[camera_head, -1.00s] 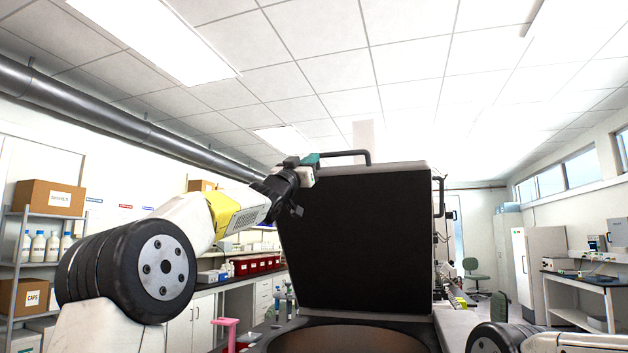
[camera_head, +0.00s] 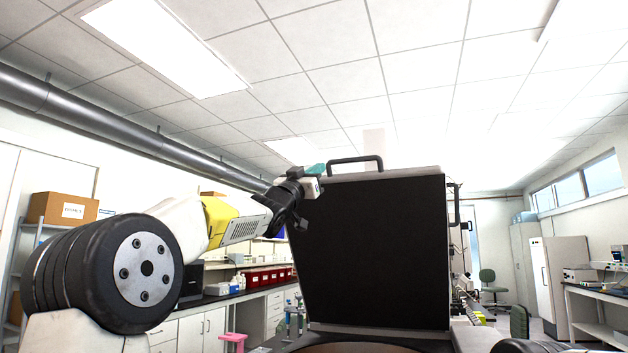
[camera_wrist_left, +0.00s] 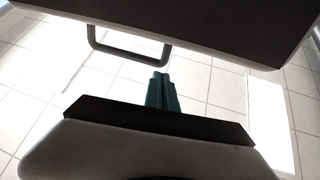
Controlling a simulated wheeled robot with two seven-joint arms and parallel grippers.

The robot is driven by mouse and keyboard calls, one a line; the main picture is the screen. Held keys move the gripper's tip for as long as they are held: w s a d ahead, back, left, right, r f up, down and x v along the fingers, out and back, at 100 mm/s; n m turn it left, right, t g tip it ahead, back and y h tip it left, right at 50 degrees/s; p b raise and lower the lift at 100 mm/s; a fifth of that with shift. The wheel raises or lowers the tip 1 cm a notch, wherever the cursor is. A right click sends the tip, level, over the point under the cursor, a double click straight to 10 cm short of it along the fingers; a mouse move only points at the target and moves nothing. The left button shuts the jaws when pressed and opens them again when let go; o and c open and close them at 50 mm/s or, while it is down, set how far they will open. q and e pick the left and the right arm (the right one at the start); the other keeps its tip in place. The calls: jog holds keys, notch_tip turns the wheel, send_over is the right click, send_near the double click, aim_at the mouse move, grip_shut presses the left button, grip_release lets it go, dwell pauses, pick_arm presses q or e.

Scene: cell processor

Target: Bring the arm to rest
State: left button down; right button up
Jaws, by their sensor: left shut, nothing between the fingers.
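My left gripper (camera_head: 315,169) is at the upper left corner of a raised black lid (camera_head: 375,250) in the head view. Its teal fingers look closed together with nothing between them, and they also show in the left wrist view (camera_wrist_left: 162,92). A dark handle (camera_head: 356,160) stands on the lid's top edge just right of the fingers, with a small gap seen in the head view. The handle also shows in the wrist view (camera_wrist_left: 128,52), beyond the fingertips. My left arm is stretched out from the left. My right gripper is out of view.
The lid belongs to a machine whose round rim (camera_head: 375,349) shows at the bottom. A bench with red boxes (camera_head: 266,277) runs behind on the left, and a pink stool (camera_head: 232,341) stands before it. A bench with equipment (camera_head: 596,290) is at the right.

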pick_arm(q)
jog(key=s+a+f+n+g+y, duration=0.2)
jog(key=s+a+f+y, duration=0.2)
jog(key=f, duration=0.5)
jog(key=s+a+f+n+g+y, duration=0.2)
jog(key=s+a+f+n+y, duration=0.15)
jog(key=f, duration=0.55)
jog(key=s+a+f+n+g+y, duration=0.15)
jog(key=s+a+f+y, duration=0.3)
jog(key=f, duration=0.45)
jog(key=s+f+g, duration=0.9)
jog(key=s+f, duration=1.5)
jog(key=f, duration=0.2)
jog(key=shift+f+g+h, duration=0.25)
jog(key=shift+g+h, duration=0.1)
jog(key=shift+h, duration=0.05)
